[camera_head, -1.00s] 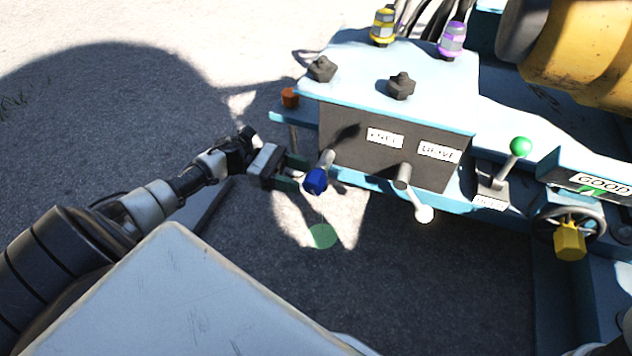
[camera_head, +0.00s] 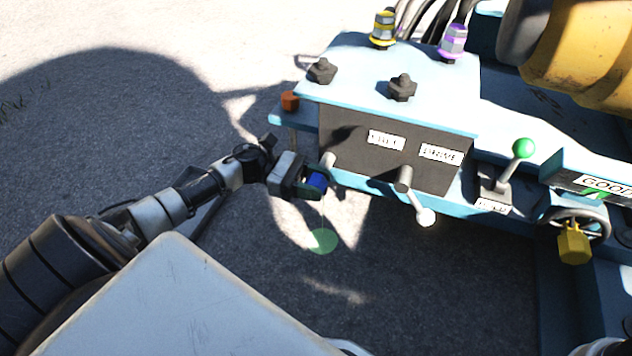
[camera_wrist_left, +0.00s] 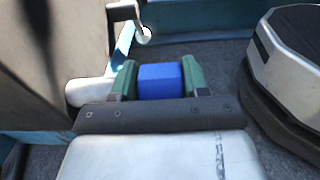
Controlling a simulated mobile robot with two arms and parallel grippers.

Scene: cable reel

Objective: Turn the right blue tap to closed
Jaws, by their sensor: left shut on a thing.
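The blue tap (camera_head: 318,181) is a blue block on the end of a grey handle (camera_head: 328,161), which sticks out from the dark front panel of the light blue machine. My left gripper (camera_head: 314,187) is shut on the blue tap. In the left wrist view, the blue tap (camera_wrist_left: 160,80) sits between the two green fingers (camera_wrist_left: 160,82), touching both sides. The fingers partly hide the tap in the head view. No second blue tap shows.
A white-tipped lever (camera_head: 426,216) hangs to the right on the same panel. The ground left of the machine is clear.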

